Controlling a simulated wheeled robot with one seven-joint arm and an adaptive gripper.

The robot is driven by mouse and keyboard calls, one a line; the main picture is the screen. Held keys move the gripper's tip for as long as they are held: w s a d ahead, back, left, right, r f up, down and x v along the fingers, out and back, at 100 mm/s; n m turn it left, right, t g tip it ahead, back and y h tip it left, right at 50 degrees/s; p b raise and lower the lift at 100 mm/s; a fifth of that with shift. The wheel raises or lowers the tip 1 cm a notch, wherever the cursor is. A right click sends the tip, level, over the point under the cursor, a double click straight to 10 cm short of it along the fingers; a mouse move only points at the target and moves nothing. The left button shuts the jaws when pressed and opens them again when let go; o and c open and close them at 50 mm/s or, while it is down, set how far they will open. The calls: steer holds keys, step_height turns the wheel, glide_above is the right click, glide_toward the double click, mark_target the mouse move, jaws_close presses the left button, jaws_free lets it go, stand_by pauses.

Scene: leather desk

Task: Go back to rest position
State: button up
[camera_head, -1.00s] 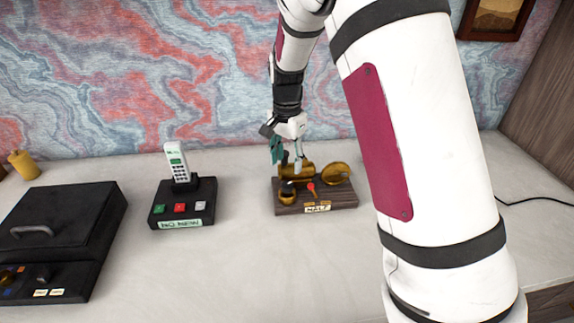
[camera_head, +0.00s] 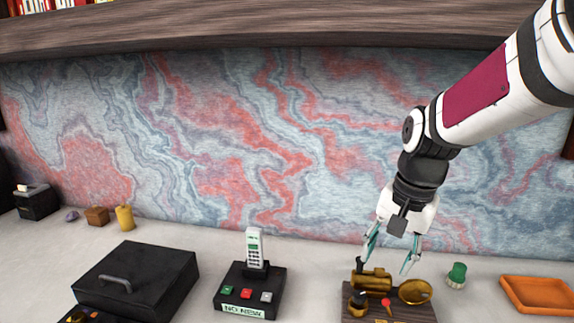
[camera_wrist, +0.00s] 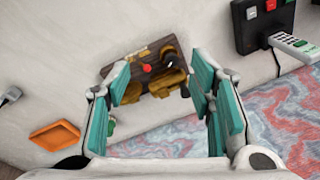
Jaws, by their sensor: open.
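My gripper (camera_head: 391,257) is open and empty, with its teal-padded fingers spread and pointing down. It hangs just above and behind a brass device on a dark wooden base (camera_head: 372,311). In the wrist view the gripper (camera_wrist: 160,100) shows its two fingers apart, with the brass device on its wooden base (camera_wrist: 128,68) beyond and between them. The device has a red-tipped lever and a round brass disc. Its front edge is cut off in the head view.
A phone on a black button box (camera_head: 250,288) stands left of the device, and a black case (camera_head: 135,280) further left. An orange tray (camera_head: 540,294) and a green-topped object (camera_head: 457,274) lie to the right. A dark shelf (camera_head: 250,25) runs above the patterned wall.

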steer(key=s+r+n+t, duration=0.1)
steer(key=s+r+n, duration=0.1)
steer(key=s, duration=0.8)
steer(key=s+r+n+t+h+p, duration=0.1)
steer(key=s+r+n, duration=0.2)
steer(key=s, duration=0.8)
steer(key=shift+s+d+r+n+t, duration=0.2)
steer(key=shift+s+d+n+t, duration=0.1)
steer(key=shift+n, duration=0.8)
